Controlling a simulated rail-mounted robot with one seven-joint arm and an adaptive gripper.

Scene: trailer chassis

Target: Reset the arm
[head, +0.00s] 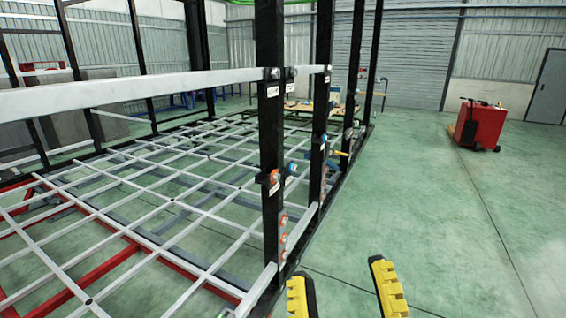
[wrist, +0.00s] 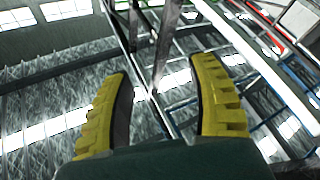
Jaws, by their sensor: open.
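My gripper (head: 341,287) shows at the bottom of the head view as two yellow fingers with black pads, set apart. In the wrist view my gripper (wrist: 163,105) is open, with nothing between the fingertips. In the head view the fingers are in front of the green floor, just right of the nearest black post (head: 270,140) of the trailer chassis. No contact with the frame shows. The rest of my arm is out of view.
The chassis has a grey grid deck (head: 150,200), black posts and a light rail (head: 150,88) across the left. Red and blue fittings (head: 273,178) stick out from the posts. A red cart (head: 480,124) stands far right. The green floor (head: 430,200) at right is clear.

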